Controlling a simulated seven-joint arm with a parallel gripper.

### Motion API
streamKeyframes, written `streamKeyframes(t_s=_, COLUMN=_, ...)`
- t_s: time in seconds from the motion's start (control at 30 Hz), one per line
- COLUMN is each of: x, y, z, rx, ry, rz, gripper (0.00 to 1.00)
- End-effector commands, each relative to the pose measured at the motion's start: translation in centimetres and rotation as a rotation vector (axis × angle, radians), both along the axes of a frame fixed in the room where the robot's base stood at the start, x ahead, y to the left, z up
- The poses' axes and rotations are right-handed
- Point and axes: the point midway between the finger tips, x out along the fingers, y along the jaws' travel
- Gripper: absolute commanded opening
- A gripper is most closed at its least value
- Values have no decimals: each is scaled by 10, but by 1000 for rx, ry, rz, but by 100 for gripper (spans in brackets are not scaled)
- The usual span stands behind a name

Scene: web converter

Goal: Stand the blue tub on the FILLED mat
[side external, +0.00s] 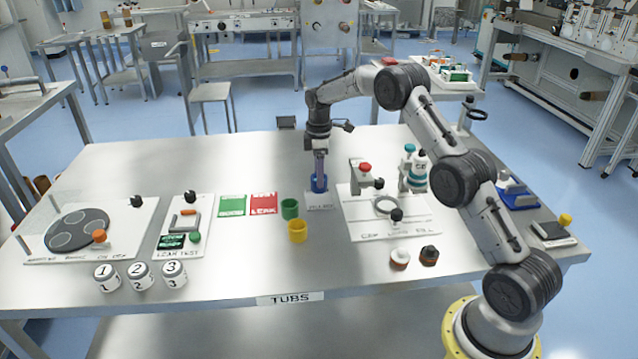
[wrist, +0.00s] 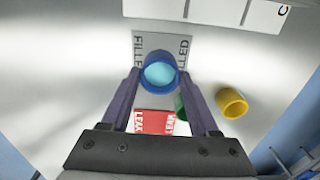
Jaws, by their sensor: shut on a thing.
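The blue tub (side external: 319,187) is upright between the fingers of my gripper (side external: 320,172), which is shut on it. In the wrist view the tub (wrist: 147,83) has light blue contents, and the two purple fingers of my gripper (wrist: 160,76) flank it. The grey FILLED mat (side external: 320,204) is under and in front of the tub in the side view. The wrist view shows the mat (wrist: 142,43) around the tub, which covers the middle of its lettering. I cannot tell whether the tub's base touches the mat.
A green card (side external: 232,206) and a red LEAK card (side external: 264,204) lie farther left. A white station board (side external: 400,228) with fixtures is close on the right. The table behind is clear.

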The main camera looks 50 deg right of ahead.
Motion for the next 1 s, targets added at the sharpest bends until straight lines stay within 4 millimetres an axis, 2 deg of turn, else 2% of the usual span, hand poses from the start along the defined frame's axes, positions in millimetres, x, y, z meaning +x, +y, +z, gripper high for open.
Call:
streamKeyframes(t_s=0.1, x=-1, y=0, z=-20, rx=1, ry=4, rz=0, gripper=5)
streamKeyframes(t_s=0.2, x=0, y=0, z=-29, rx=1, ry=1, rz=0, gripper=5)
streamKeyframes(t_s=0.63, x=0, y=0, z=-35, rx=0, ry=0, rz=0, gripper=5)
streamKeyframes(t_s=0.67, x=0, y=0, z=-35, rx=0, ry=0, rz=0, gripper=63)
streamKeyframes(t_s=0.8, x=0, y=0, z=-35, rx=0, ry=0, rz=0, gripper=88)
streamKeyframes(t_s=0.83, x=0, y=0, z=-35, rx=0, ry=0, rz=0, gripper=91)
streamKeyframes(t_s=1.0, x=0, y=0, z=-35, rx=0, ry=0, rz=0, gripper=91)
